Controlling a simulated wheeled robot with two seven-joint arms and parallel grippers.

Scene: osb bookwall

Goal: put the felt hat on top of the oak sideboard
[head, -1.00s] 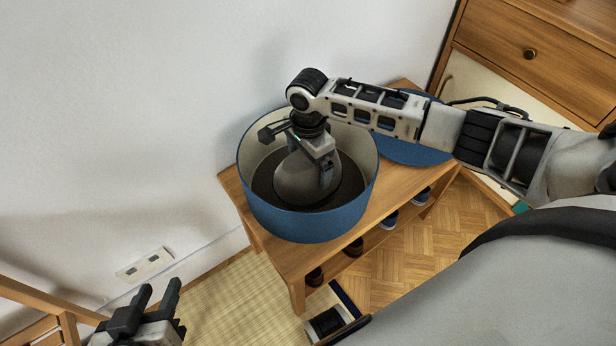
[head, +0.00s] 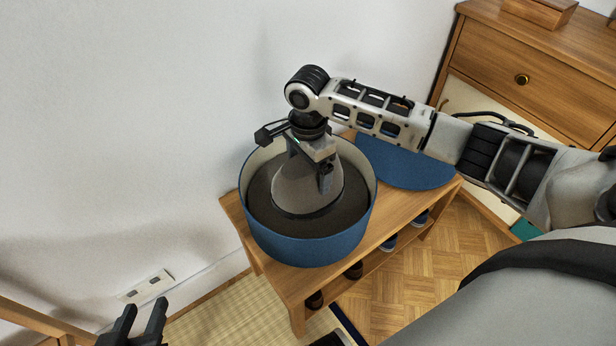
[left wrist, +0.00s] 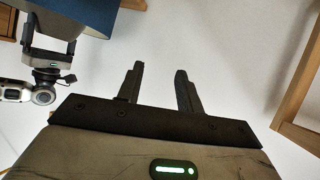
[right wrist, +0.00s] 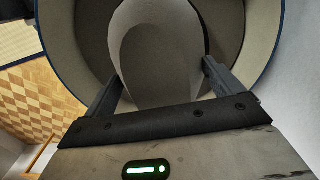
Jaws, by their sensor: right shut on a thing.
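The grey felt hat (head: 292,192) has a dark brim and sits upright inside a round blue hat box (head: 310,248), its brim a little below the rim. My right gripper (head: 318,165) reaches down from above and is shut on the hat's crown; the right wrist view shows the crown (right wrist: 165,45) between the fingers (right wrist: 160,80). The oak sideboard (head: 545,50) stands at the upper right, with a brass-knobbed drawer; only part of its top shows. My left gripper (head: 143,312) is open and empty at the lower left; it also shows in the left wrist view (left wrist: 159,75).
The box stands on a low wooden shoe bench (head: 400,220) with shoes beneath. Its blue lid (head: 400,170) lies beside it, under my right forearm. A small wooden box (head: 540,10) is on the sideboard top. The wall is close behind; a wooden frame (head: 35,320) is lower left.

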